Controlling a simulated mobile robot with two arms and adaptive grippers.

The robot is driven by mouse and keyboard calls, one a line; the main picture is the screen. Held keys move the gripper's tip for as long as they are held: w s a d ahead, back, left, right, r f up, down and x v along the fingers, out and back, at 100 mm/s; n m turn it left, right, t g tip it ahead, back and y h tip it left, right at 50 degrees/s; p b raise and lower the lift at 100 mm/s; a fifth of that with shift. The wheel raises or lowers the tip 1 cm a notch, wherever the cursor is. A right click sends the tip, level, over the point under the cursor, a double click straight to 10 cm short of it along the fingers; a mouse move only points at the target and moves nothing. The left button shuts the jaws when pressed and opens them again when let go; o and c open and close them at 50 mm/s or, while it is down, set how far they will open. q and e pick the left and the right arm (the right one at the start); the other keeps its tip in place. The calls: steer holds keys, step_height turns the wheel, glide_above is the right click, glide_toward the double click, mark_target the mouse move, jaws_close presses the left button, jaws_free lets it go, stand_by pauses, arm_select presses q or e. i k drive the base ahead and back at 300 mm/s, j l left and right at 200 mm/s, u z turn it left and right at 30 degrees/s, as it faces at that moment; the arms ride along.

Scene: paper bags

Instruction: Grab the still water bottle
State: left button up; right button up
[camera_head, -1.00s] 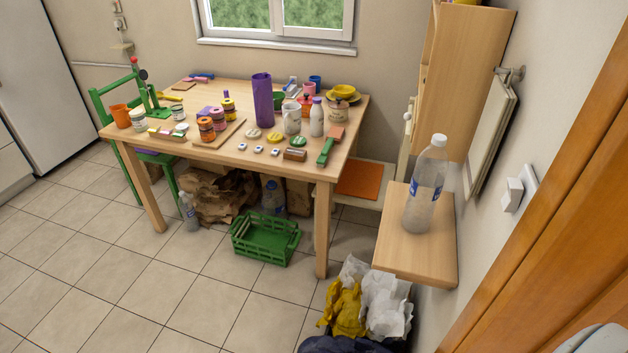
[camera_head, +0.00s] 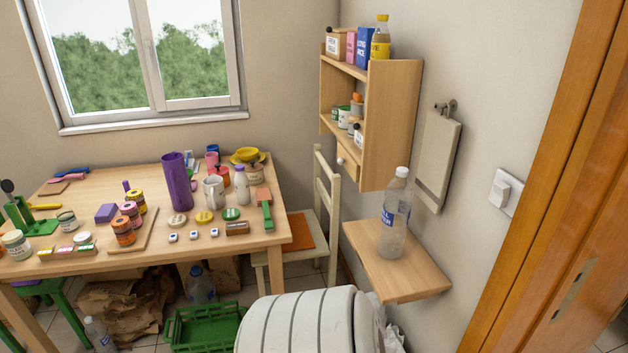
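A clear plastic bottle (camera_head: 395,222) with a white cap and a blue label stands upright on the small wooden wall shelf (camera_head: 425,274) at the right. The label's white letters are only partly readable. Another clear bottle with a blue cap (camera_head: 201,287) stands on the floor under the table, and a third (camera_head: 99,336) stands at the bottom left edge of the view; their labels are too small to read. Neither of my grippers is in view.
A wooden table (camera_head: 100,185) at the left holds jars, cups and a purple vase. A chair (camera_head: 333,200), a wall cabinet (camera_head: 393,120) and a hanging white panel (camera_head: 437,160) are near the shelf. A green crate (camera_head: 205,325) sits on the floor. A door frame borders the right.

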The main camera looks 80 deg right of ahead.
mark_target(398, 195)
steer(key=i+z, duration=0.6)
steer(key=z, duration=0.15)
steer(key=i+j+z, duration=0.1)
steer(key=i+z, duration=0.25)
steer(key=i+l+z, duration=0.1)
steer(key=z, duration=0.35)
steer(key=i+z, duration=0.25)
steer(key=z, duration=0.2)
steer(key=i+z, duration=0.2)
steer(key=z, duration=0.25)
steer(key=i+j+z, duration=0.15)
steer(key=z, duration=0.3)
